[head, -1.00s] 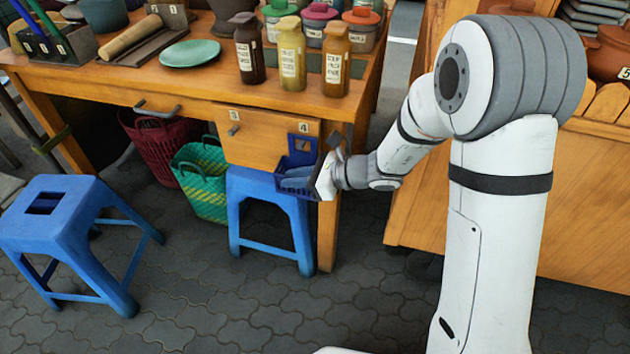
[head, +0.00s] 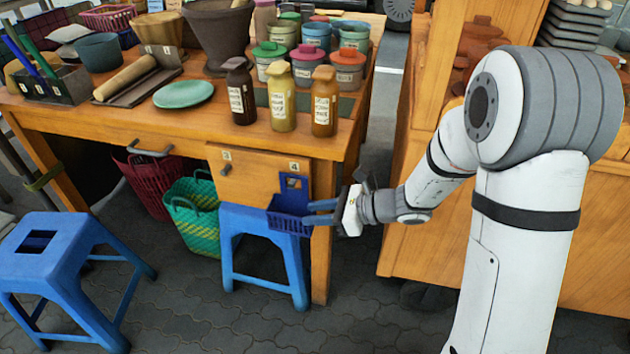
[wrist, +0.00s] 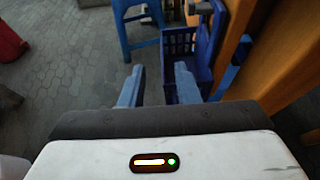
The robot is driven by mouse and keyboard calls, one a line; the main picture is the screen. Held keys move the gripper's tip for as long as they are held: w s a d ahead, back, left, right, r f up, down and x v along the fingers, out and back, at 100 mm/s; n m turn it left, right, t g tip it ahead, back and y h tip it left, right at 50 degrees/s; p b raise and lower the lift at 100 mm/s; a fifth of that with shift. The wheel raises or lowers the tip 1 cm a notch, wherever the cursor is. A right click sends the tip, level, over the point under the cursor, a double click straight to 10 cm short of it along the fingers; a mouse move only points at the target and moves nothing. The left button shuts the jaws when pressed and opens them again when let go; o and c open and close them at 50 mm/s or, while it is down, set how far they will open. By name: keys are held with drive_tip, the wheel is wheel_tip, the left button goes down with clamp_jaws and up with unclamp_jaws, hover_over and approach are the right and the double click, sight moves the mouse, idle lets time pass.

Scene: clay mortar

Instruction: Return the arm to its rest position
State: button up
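My gripper (head: 314,211) is at the right side of the blue basket in the head view, with its two blue-grey fingers pointing left towards it. The small blue basket (head: 288,222) hangs at the desk's front right corner under label 4. It also shows in the wrist view (wrist: 178,42), just beyond the right finger. The inside of the basket is mostly hidden. My arm reaches low to the left, with its elbow bent.
The wooden desk (head: 262,178) holds bottles, lidded jars and a green plate. A blue stool (head: 262,218) stands under its drawer, and another stool (head: 50,240) is at left. A wooden cabinet (head: 600,240) stands behind my arm. The paved floor (head: 190,310) in front is clear.

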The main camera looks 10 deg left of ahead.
drive_tip(key=s+d+r+n+h+p, duration=0.4)
drive_tip(key=d+r+p, duration=0.4)
drive_tip(key=r, duration=0.4)
drive_tip(key=s+d+r+n+t+h+p, duration=0.1)
drive_tip(key=s+d+r+n+h+p, duration=0.4)
drive_tip(key=d+r+n+p, duration=0.3)
drive_tip(key=s+d+r+n+h+p, duration=0.4)
drive_tip(key=s+d+r+n+p, duration=0.2)
drive_tip(key=r+p, duration=0.5)
wheel_tip(320, 180, up, 5)
drive_tip(key=shift+s+d+n+t+h, duration=0.3)
drive_tip(key=shift+s+d+n, duration=0.1)
drive_tip(key=shift+d, duration=0.7)
